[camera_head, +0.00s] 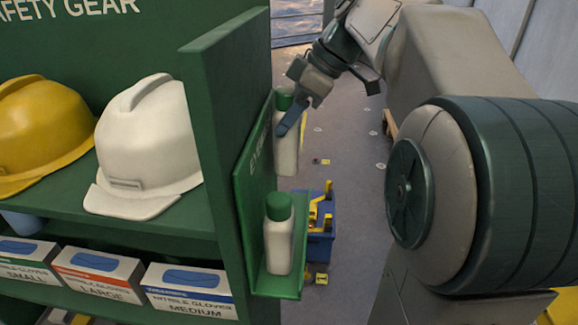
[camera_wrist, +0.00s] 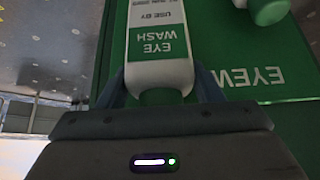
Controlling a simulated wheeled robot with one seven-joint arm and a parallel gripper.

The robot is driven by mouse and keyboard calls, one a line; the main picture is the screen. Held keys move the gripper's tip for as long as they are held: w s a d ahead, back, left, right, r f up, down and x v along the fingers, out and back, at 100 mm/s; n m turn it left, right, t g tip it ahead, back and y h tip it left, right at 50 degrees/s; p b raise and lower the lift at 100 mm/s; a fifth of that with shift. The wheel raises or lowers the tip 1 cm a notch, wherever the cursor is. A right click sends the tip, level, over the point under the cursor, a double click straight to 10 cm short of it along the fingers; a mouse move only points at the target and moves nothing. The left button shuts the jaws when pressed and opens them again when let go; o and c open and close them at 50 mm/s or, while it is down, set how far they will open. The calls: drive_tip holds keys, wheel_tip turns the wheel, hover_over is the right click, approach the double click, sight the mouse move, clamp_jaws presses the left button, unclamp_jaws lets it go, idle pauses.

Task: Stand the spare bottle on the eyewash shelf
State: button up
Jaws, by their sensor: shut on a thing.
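The spare bottle (camera_head: 286,150), white with a green cap, is held upright in the air by my gripper (camera_head: 292,120). In the wrist view the spare bottle (camera_wrist: 158,45) shows an "EYE WASH" label, with the fingers of my gripper (camera_wrist: 165,88) on either side near its cap. The green eyewash shelf (camera_head: 277,286) is a small ledge on the side of the cabinet. Another white bottle with a green cap (camera_head: 278,240) stands on it. The held bottle is above and beyond that bottle, near the shelf's back panel; I cannot tell whether it touches the panel.
The green cabinet (camera_head: 228,120) holds a yellow helmet (camera_head: 40,130), a white helmet (camera_head: 146,150) and glove boxes (camera_head: 188,290). A blue bin (camera_head: 321,240) with yellow items stands on the floor behind the shelf. Floor beyond is mostly open.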

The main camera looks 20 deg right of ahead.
sight(289, 166)
wheel_tip(289, 166, down, 12)
drive_tip(key=shift+p, duration=0.6)
drive_tip(key=shift+f, duration=0.15)
drive_tip(key=o, duration=1.7)
drive_tip(key=shift+o, duration=0.2)
drive_tip(key=b+v, duration=0.1)
drive_tip(key=v, duration=1.1)
